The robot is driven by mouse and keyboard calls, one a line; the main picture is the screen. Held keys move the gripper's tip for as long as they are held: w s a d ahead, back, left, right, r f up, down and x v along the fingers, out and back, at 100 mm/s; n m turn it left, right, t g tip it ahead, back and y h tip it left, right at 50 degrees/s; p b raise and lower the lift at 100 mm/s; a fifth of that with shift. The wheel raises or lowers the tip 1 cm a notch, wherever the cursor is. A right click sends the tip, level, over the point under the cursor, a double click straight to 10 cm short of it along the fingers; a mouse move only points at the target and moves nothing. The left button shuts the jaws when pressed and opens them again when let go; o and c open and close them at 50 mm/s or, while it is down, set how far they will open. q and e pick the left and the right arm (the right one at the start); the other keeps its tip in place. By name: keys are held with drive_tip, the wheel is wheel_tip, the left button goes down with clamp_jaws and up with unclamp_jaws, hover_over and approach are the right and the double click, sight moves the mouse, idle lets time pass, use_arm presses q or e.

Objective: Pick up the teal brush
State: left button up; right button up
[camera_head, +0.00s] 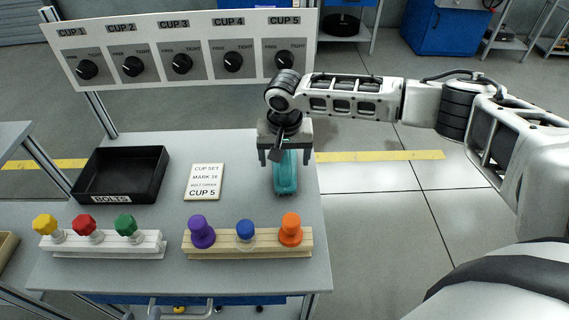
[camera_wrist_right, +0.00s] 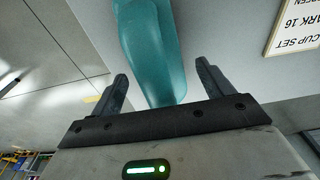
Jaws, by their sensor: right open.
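The teal brush (camera_head: 286,180) lies on the grey table near its right edge, to the right of the white card. My right gripper (camera_head: 285,157) is over the far end of the brush, its arm coming in from the right. The jaws are open, one finger on each side of the brush. In the right wrist view the brush (camera_wrist_right: 152,50) runs between the open fingers (camera_wrist_right: 161,76), with a gap to each finger. Part of the brush is hidden under the gripper. My left gripper is not in view.
A black bolts tray (camera_head: 88,191) and a white card (camera_head: 204,182) stand left of the brush. A wooden rack (camera_head: 250,253) with purple, blue and orange knobs is nearer me, beside a white rack (camera_head: 105,252). A dial panel (camera_head: 150,80) stands behind.

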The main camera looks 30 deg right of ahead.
drive_tip(key=shift+c, duration=0.3)
drive_tip(key=c, duration=1)
drive_tip(key=shift+c, duration=0.4)
drive_tip(key=shift+r, duration=0.15)
drive_tip(key=shift+r, duration=0.55)
drive_tip(key=s+a+r, duration=0.1)
drive_tip(key=r, duration=0.1)
drive_tip(key=s+a+r+p, duration=0.1)
drive_tip(key=r, duration=0.2)
drive_tip(key=s+a+r, duration=0.1)
drive_tip(key=s+r, duration=0.1)
drive_tip(key=r, duration=0.1)
drive_tip(key=shift+p, duration=0.35)
drive_tip(key=s+a+r, duration=0.3)
drive_tip(key=s+a, duration=0.2)
drive_tip(key=s, duration=0.2)
drive_tip(key=shift+a+r+p, duration=0.15)
drive_tip(key=shift+r+p, duration=0.2)
drive_tip(key=shift+p, duration=0.05)
drive_tip(key=shift+s, duration=0.1)
